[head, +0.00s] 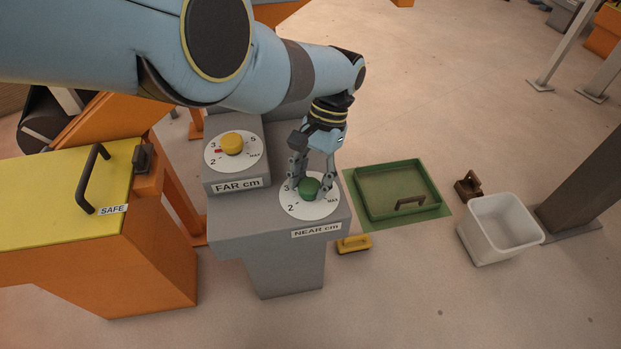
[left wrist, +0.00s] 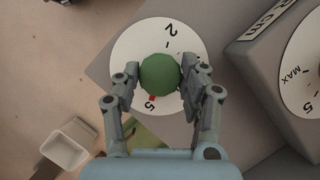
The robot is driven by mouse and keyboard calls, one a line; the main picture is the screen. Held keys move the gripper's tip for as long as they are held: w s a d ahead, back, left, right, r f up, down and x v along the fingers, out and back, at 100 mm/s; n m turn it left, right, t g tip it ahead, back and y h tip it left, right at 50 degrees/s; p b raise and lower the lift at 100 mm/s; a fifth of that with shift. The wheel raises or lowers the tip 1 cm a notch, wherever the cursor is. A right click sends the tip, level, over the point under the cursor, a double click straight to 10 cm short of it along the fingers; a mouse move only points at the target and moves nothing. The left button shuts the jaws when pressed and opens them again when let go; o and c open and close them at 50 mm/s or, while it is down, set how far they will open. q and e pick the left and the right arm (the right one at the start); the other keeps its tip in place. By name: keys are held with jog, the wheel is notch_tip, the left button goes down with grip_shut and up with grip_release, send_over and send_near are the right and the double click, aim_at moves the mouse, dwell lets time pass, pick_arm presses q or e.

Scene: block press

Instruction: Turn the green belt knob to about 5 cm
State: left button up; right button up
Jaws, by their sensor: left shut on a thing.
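The green belt knob (head: 309,188) sits in the middle of a white dial (head: 325,208) on the grey console, above the label NEAR cm. My left gripper (head: 313,183) points down over it with its fingers on both sides. In the left wrist view my left gripper (left wrist: 161,77) is shut on the green knob (left wrist: 160,72). A red pointer mark (left wrist: 152,98) shows at the knob's edge, close to the number 5 on the dial (left wrist: 126,45). In the head view the fingers cover part of the dial's numbers. My right gripper is not in view.
A yellow knob (head: 232,143) on the FAR cm dial stands close by, on a raised block. A yellow-topped orange cabinet (head: 50,200) with a dark handle is at left. A green tray (head: 398,190), a yellow-handled block (head: 354,244) and a white bin (head: 500,228) are at right.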

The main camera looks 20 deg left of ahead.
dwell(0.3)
pick_arm(q)
jog(key=o, duration=1.2)
jog(key=shift+c, duration=0.2)
jog(key=shift+w, duration=0.1)
jog(key=v, duration=1.2)
jog(key=shift+f, duration=0.1)
